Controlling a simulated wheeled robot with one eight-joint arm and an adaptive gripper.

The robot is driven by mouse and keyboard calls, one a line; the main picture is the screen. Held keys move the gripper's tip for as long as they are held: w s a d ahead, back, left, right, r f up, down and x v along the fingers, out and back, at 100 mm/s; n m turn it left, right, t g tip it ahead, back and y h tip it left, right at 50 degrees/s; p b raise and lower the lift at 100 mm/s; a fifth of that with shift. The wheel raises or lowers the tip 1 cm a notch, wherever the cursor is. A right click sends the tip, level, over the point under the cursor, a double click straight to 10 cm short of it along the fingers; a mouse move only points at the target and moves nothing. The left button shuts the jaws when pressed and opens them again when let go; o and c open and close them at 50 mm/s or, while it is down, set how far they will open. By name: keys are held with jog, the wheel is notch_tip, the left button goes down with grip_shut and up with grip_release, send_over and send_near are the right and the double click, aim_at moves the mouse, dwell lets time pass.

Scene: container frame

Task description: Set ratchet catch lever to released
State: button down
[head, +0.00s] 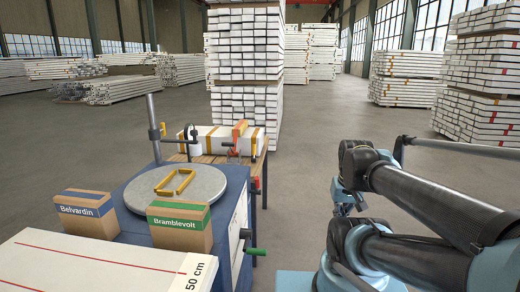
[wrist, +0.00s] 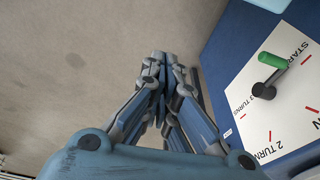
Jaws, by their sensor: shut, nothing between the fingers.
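No part is labelled as the ratchet catch lever, so I cannot tell which it is. In the wrist view the green crank handle (wrist: 272,60) sits over a white dial plate (wrist: 285,110) marked START, 2 TURNS and 3 TURNS. My gripper (wrist: 167,58) is shut and empty, over floor to the left of the plate. In the head view my arm hides most of it.
A round grey plate (head: 205,184) with a yellow frame stands on the cabinet, beside a post (head: 154,130). Two cartons, Belvardin (head: 88,213) and Bramblevolt (head: 180,228), stand in front. A strapped white bundle (head: 215,139) lies behind. Floor between cabinet and arm is clear.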

jog(key=w+a+r+m+t+y, duration=0.1)
jog(key=w+a+r+m+y, duration=0.3)
jog(key=w, duration=0.7)
jog(key=w+a+r+n+t, duration=0.1)
jog(key=w+a+r+t, duration=0.15)
jog(key=w+a, duration=0.65)
jog(key=w+a+r+m+t+y, duration=0.1)
jog(key=w+a+r+m+y, duration=0.15)
jog(key=w, duration=1.15)
jog(key=w+a+m+t+y, duration=0.1)
jog(key=w+a, duration=0.2)
jog(key=w, duration=0.4)
jog(key=w+a+m+t+y, duration=0.1)
jog(key=w+a+m, duration=0.1)
jog(key=w, duration=0.5)
jog(key=m+t+y, duration=0.1)
jog(key=m+t, duration=0.2)
jog(key=m, duration=0.2)
send_near(254, 152)
jog(key=w+d+r, duration=0.3)
jog(key=w+d, duration=0.1)
jog(key=shift+s+a+f+n+g, duration=0.1)
jog(key=shift+a+f+n+g, duration=0.1)
jog(key=shift+a+n+g, duration=0.05)
jog(key=x, duration=1)
